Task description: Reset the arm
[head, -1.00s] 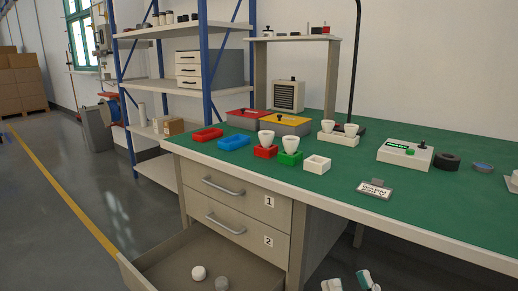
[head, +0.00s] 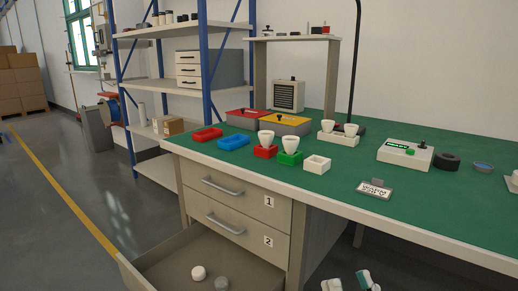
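My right gripper (head: 350,283) shows only at the bottom edge of the head view, below the front of the workbench. Its two pale fingertips stand apart with a gap and nothing visible between them, so it looks open. The rest of that arm is out of the picture. My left gripper is not in view.
The green-topped workbench (head: 340,180) carries bulbs in red (head: 265,152) and green (head: 290,158) holders, an empty white box (head: 317,164) and a tester (head: 405,154). Its lowest drawer (head: 165,270) is pulled out, with two small round items inside. Floor at left is clear.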

